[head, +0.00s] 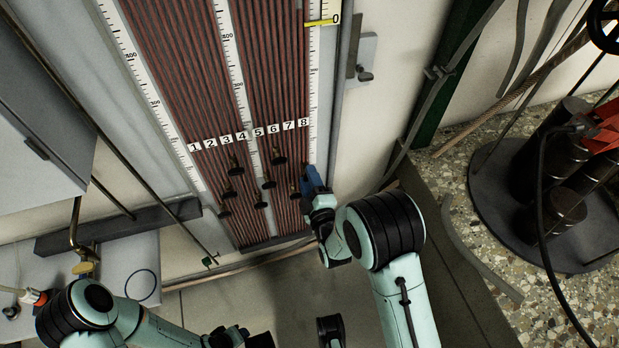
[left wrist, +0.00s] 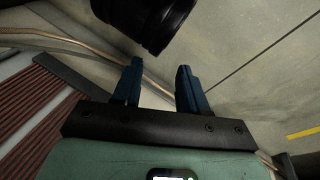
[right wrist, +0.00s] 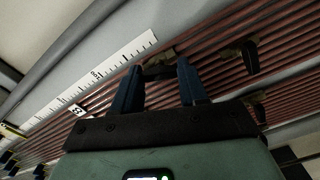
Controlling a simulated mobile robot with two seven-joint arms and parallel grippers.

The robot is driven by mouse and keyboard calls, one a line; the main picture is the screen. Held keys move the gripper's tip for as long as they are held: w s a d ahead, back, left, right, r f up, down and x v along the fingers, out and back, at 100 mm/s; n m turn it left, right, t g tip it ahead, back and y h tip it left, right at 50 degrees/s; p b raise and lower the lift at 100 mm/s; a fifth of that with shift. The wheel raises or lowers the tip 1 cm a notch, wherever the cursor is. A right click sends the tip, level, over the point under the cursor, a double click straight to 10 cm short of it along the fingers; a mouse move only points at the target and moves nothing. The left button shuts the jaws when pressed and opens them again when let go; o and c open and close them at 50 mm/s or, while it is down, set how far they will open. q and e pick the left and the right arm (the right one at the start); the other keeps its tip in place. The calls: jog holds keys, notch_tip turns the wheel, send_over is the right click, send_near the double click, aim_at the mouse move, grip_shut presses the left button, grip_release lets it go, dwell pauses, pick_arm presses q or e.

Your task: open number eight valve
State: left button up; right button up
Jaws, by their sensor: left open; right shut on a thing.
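The number eight label (head: 303,122) is at the right end of the numbered row on the tube panel (head: 250,60). My right gripper (head: 310,180) is below that label, at the panel's right edge. In the right wrist view its blue fingers (right wrist: 160,66) are shut on the dark handle of the number eight valve (right wrist: 158,70); the fingers partly hide it. The 8 label also shows there (right wrist: 77,110). In the left wrist view my left gripper (left wrist: 157,72) is open and empty, away from the valves.
Several other black valve handles (head: 268,184) stick out below labels 1 to 7. A grey cabinet (head: 45,110) is at the left. A round dark base with black weights (head: 560,205) stands at the right. The floor (head: 240,285) below the panel is partly covered by my arms.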

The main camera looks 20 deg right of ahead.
pick_arm(q)
jog(key=shift+g+h, duration=0.3)
jog(key=shift+g, duration=0.3)
jog(key=shift+s+d+r+p, duration=0.3)
jog(key=shift+s+r+p, duration=0.1)
jog(key=shift+s, duration=0.15)
jog(key=shift+s+d+r+p, duration=0.25)
jog(key=shift+s+r, duration=0.2)
jog(key=shift+s, duration=0.15)
jog(key=shift+s+d+r+p, duration=0.3)
jog(key=shift+s+r+p, duration=0.1)
jog(key=shift+s, duration=0.15)
pick_arm(e)
jog(key=shift+n, duration=2.9)
jog(key=o, duration=1.1)
jog(key=shift+c, duration=0.2)
pick_arm(q)
jog(key=shift+s+d+r+p, duration=0.35)
jog(key=shift+s+r, duration=0.15)
jog(key=shift+s, duration=0.15)
pick_arm(e)
jog(key=s, duration=1.3)
jog(key=shift+s+d, duration=0.2)
